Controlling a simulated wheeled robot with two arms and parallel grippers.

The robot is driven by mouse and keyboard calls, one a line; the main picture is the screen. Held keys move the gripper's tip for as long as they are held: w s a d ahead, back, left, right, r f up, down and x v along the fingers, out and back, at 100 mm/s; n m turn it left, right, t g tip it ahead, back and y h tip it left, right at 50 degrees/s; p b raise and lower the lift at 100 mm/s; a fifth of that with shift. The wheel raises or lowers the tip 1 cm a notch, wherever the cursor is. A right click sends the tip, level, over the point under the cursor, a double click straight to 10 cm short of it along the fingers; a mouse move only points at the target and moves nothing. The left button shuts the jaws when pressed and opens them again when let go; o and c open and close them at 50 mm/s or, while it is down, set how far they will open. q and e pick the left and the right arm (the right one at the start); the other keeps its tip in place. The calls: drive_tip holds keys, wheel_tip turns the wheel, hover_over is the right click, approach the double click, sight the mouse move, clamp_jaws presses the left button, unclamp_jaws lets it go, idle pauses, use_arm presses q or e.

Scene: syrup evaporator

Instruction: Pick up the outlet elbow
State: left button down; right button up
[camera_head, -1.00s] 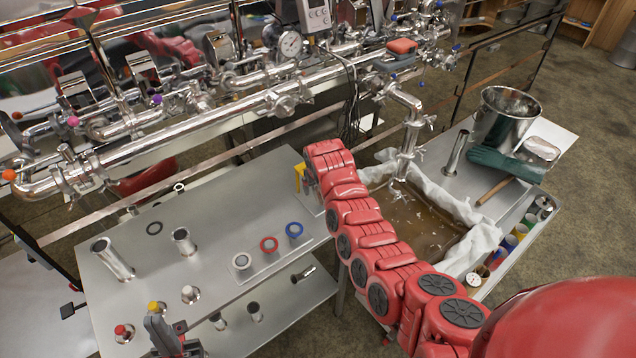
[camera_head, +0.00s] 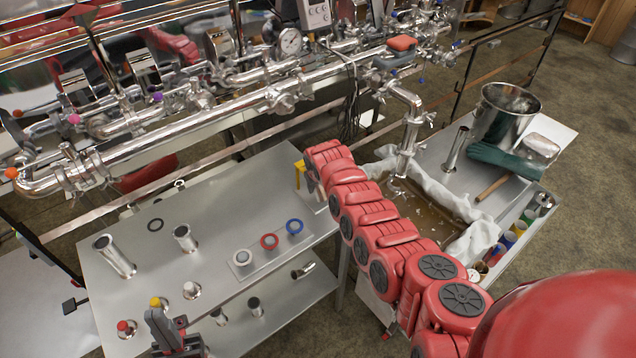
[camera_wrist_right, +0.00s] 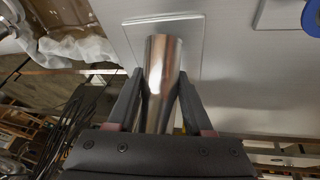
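In the right wrist view, a shiny steel tube (camera_wrist_right: 161,85), which looks like the outlet elbow, lies between the two dark fingers of my right gripper (camera_wrist_right: 161,75). Both fingertips appear to press against its sides. Its far end is over or on a pale square plate (camera_wrist_right: 190,42); I cannot tell whether it touches. Its bend is not clear from here. In the head view my red right arm hides the right gripper and the tube. My left gripper (camera_head: 168,324) is at the bottom left beside the bench, its fingers apart and empty.
A curved pipe (camera_head: 303,270) lies on the lower shelf. A long steel pipe (camera_head: 190,128) runs behind. A basin with white cloth (camera_head: 440,195) is right of my arm.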

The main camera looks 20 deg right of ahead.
clamp_jaws()
drive_tip(key=shift+s+r, duration=0.1)
drive_tip(key=shift+r, duration=0.05)
drive_tip(key=shift+s+d+r, duration=0.25)
drive_tip(key=shift+s+r, duration=0.35)
drive_tip(key=shift+s+d+r+b, duration=0.2)
drive_tip(key=shift+s+r+b, duration=0.25)
drive_tip(key=shift+s, duration=0.2)
drive_tip(key=s+d+r+b, duration=0.1)
drive_tip(key=s+d+r, duration=0.1)
drive_tip(key=s, duration=0.3)
drive_tip(key=s+d+r, duration=0.1)
drive_tip(key=s+r, duration=0.2)
drive_tip(key=s, duration=0.2)
drive_tip(key=shift+s+d+r+b, duration=0.25)
drive_tip(key=shift+d+r+b, duration=0.1)
drive_tip(key=shift+d, duration=0.05)
